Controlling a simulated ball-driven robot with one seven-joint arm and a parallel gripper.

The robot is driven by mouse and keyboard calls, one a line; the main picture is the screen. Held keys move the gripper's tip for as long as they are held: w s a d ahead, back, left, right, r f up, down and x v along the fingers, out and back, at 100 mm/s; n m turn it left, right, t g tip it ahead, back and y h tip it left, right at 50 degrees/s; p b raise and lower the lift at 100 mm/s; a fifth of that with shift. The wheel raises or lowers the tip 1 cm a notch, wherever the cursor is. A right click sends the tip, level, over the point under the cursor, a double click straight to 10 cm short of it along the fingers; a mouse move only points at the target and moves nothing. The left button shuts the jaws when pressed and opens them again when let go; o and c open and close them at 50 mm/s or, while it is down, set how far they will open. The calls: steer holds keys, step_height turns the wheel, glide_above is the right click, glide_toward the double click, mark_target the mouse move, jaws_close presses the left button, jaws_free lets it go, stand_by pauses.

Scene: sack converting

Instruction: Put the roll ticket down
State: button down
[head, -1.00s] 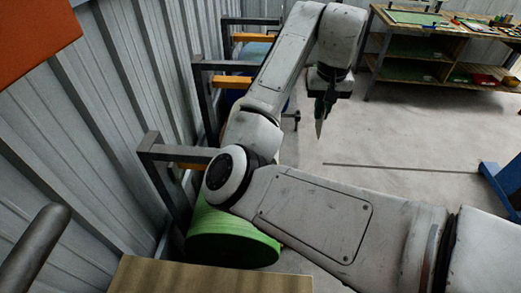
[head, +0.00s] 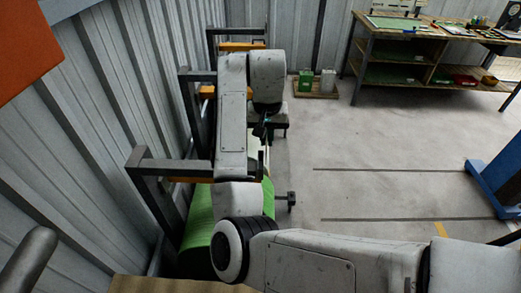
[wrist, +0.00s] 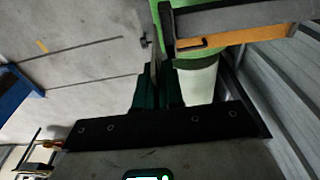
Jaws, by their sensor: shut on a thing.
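The roll ticket (wrist: 155,70) shows in the wrist view as a thin pale strip, nearly edge-on, between the dark green fingers of my gripper (wrist: 157,88). My gripper is shut on it. In the head view my gripper (head: 262,143) hangs by the wall rack, partly hidden by my arm, and the ticket is too small there to make out clearly. A large green roll (head: 199,222) lies below, partly covered by my arm. Green roll material (wrist: 196,47) is also just beyond my fingers in the wrist view. I cannot tell whether the ticket touches anything.
Grey rack arms (head: 175,164) with orange parts stick out from the corrugated wall at left. One rack arm (wrist: 232,22) is close to my fingers at right in the wrist view. A workbench (head: 430,55) stands at the back right. The floor (head: 370,140) between is open.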

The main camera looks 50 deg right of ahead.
steer(key=f, duration=0.3)
steer(key=w+a+f+b, duration=0.1)
steer(key=f, duration=0.1)
steer(key=shift+w+a+f, duration=0.1)
steer(key=shift+f, duration=0.2)
